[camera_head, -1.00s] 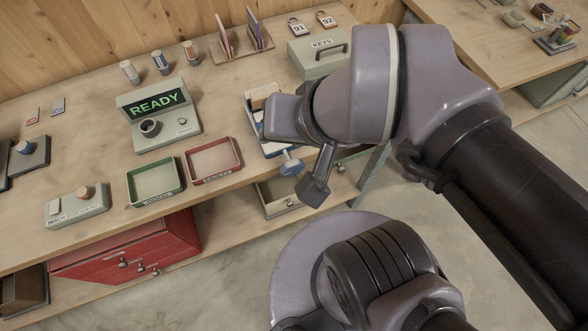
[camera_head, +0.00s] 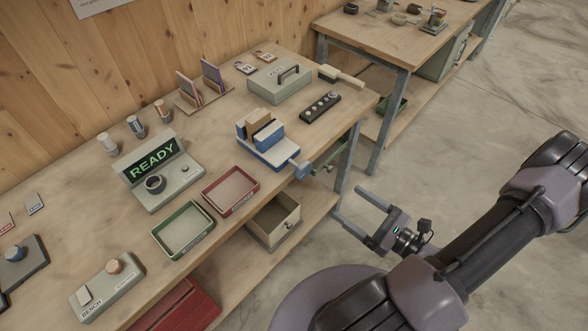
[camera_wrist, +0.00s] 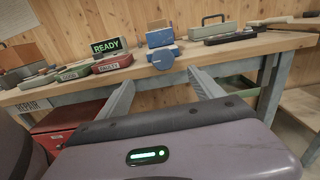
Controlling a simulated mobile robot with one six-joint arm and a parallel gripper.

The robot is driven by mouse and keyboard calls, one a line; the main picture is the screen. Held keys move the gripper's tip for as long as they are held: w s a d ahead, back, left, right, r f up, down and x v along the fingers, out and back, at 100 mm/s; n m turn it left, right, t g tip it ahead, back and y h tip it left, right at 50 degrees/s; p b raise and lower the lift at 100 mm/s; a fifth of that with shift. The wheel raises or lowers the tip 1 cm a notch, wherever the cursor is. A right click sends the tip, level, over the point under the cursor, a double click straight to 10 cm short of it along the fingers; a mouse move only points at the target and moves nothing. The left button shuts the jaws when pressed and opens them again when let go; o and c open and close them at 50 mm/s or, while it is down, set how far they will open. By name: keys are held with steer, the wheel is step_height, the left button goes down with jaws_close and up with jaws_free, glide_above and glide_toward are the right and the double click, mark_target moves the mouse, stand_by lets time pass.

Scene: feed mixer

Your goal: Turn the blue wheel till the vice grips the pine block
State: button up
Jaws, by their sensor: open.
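The vice (camera_head: 284,155) is blue and white and stands at the bench's front edge; it also shows in the wrist view (camera_wrist: 160,40). The tan pine block (camera_head: 257,122) stands upright between its blue jaws; I cannot tell whether both jaws touch it. The blue wheel (camera_head: 303,170) sticks out at the vice's front, past the bench edge. In the wrist view the wheel (camera_wrist: 163,61) faces me, beyond my fingertips. My gripper (camera_head: 347,201) is open and empty, in front of the bench, lower right of the wheel and apart from it.
A red tray (camera_head: 257,187) and green tray (camera_head: 213,226) lie left of the vice, near the READY box (camera_head: 190,180). A black button strip (camera_head: 320,107) and grey key box (camera_head: 280,90) stand behind. Floor before the bench is clear.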

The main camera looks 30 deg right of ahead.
mark_target(306, 171)
steer(key=b+x, duration=0.1)
steer(key=x, duration=0.4)
steer(key=b+x, duration=0.1)
steer(key=x, duration=0.5)
steer(key=b+x, duration=0.1)
steer(key=x, duration=0.5)
steer(key=shift+w+d+f+b, duration=0.15)
steer(key=shift+w+d+b, duration=0.15)
steer(key=shift+w+b, duration=0.05)
steer(key=c, duration=1.3)
steer(key=shift+m, duration=0.3)
steer(key=shift+c, duration=0.5)
steer(key=shift+m+p, duration=0.5)
steer(key=shift+p, duration=0.05)
steer(key=shift+m, duration=0.6)
steer(key=o, duration=1.4)
